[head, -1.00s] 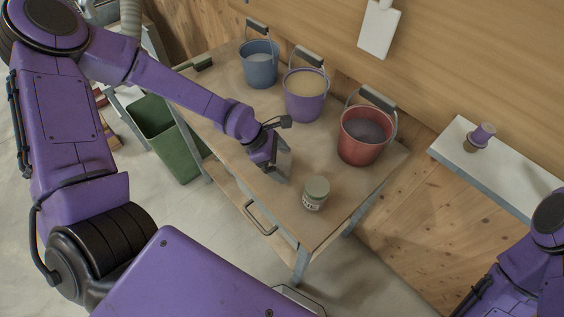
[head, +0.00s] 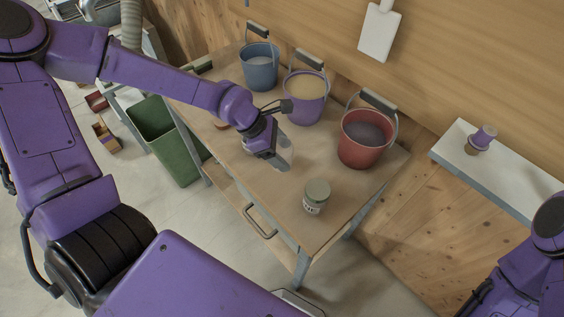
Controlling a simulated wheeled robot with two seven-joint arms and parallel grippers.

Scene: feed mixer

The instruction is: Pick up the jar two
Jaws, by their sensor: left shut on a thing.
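My left gripper (head: 278,158) is low over the middle of the wooden table, shut on a pale thing (head: 287,156). The jaws hide most of that thing, so I cannot tell whether it is a jar or whether it touches the table. A jar (head: 316,197) with a grey-green lid and a pale printed label stands upright near the table's front right, apart from the gripper. My right arm shows at the lower right, but its gripper is out of view.
Blue (head: 260,72), purple (head: 305,108) and red (head: 362,150) buckets with raised handles stand along the back of the table (head: 300,232). A green bin (head: 165,150) is on the floor at left. A white shelf (head: 510,175) at right holds a small purple-topped item (head: 481,139).

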